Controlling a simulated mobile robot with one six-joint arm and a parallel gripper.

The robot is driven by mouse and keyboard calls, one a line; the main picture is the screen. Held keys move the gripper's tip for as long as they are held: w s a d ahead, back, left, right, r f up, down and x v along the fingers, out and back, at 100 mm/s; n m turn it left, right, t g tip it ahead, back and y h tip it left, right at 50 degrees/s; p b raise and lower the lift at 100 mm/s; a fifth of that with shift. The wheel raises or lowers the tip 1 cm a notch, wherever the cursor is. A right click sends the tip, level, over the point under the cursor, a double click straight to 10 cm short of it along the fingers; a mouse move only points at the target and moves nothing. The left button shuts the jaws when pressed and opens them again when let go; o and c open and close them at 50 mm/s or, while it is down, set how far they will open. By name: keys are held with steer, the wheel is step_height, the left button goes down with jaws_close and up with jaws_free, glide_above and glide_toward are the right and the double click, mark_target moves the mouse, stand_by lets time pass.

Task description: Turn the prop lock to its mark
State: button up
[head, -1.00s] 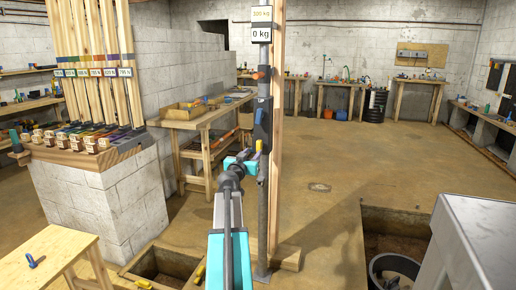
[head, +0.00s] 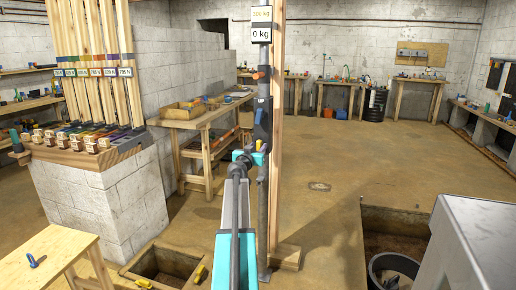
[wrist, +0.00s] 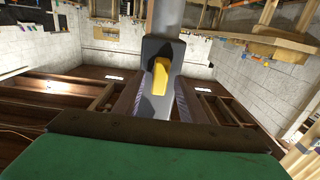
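The grey steel prop (head: 262,200) stands upright against a timber post. Its dark lock housing (head: 261,118) sits partway up, with a small yellow lever (head: 258,145) just below. In the wrist view the yellow lever (wrist: 161,76) stands out from the dark housing (wrist: 153,104), near the middle of the picture. My gripper (head: 250,157) is at the lever's height, close to the prop and overlapping it in the head view. No mark for the lock can be made out.
A readout on the prop (head: 261,33) shows 0 kg. A block pier (head: 90,200) with coloured timbers stands left, a wooden stool (head: 45,258) at front left. Floor pits (head: 165,265) open at both sides, the right one holding a dark tub (head: 392,270). Open floor lies behind right.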

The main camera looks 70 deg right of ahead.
steer(key=shift+d, duration=0.15)
jaws_close()
steer(key=shift+f+n+b, duration=0.1)
steer(key=shift+n+b, duration=0.3)
steer(key=shift+n, duration=0.1)
steer(key=n+b, duration=0.1)
steer(key=n, duration=0.2)
steer(key=shift+w+b, duration=0.1)
steer(key=shift+b, duration=0.2)
steer(key=n, duration=0.4)
steer(key=shift+w+n+b, duration=0.1)
steer(key=shift+n+b, duration=0.3)
steer(key=n, duration=0.5)
steer(key=shift+f+p, duration=0.1)
steer(key=shift+p, duration=0.3)
steer(key=shift+f+n+p, duration=0.1)
steer(key=shift+n+p, duration=0.45)
steer(key=shift+n, duration=1.55)
